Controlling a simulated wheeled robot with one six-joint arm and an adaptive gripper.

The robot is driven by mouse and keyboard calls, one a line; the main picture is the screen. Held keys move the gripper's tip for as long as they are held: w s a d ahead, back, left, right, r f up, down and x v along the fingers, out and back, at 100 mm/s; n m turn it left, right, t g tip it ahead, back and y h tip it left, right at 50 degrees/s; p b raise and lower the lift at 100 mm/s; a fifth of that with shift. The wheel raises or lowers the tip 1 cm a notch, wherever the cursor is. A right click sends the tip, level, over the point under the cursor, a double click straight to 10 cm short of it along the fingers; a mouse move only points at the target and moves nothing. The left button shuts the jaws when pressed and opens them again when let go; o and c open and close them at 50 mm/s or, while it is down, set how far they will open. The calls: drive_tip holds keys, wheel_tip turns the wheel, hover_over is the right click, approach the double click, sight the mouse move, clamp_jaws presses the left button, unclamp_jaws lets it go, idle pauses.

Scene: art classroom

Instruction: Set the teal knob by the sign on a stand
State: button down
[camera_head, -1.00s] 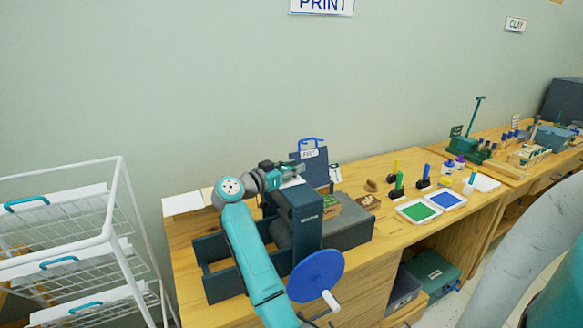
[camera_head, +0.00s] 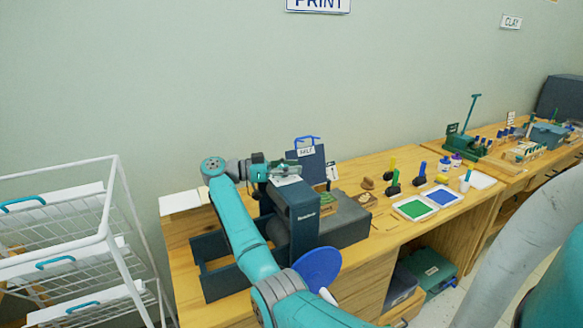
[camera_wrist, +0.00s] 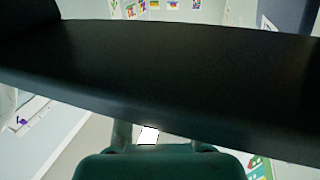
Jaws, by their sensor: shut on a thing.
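My gripper (camera_head: 292,170) is over the top of the dark press (camera_head: 305,215), on its far left side. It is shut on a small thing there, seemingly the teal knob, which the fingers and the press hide. The knob's setting cannot be read. In the wrist view a wide black shape crosses close in front of the gripper and covers the grip. A small white sign on a stand (camera_head: 332,171) stands just behind the press, to the right of the gripper. Its writing is too small to read.
A dark blue board (camera_head: 312,163) with a felt label stands behind the press. A big blue wheel (camera_head: 318,267) sticks out at the press's front. Green and blue ink trays (camera_head: 415,208) lie to the right. A white wire rack (camera_head: 110,235) stands left of the table.

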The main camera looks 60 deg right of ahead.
drive_tip(key=shift+w+a, duration=0.1)
drive_tip(key=shift+a, duration=0.05)
idle(0.7)
drive_tip(key=c, duration=1.1)
unclamp_jaws()
wheel_tip(320, 180, up, 10)
drive_tip(key=shift+o, duration=0.4)
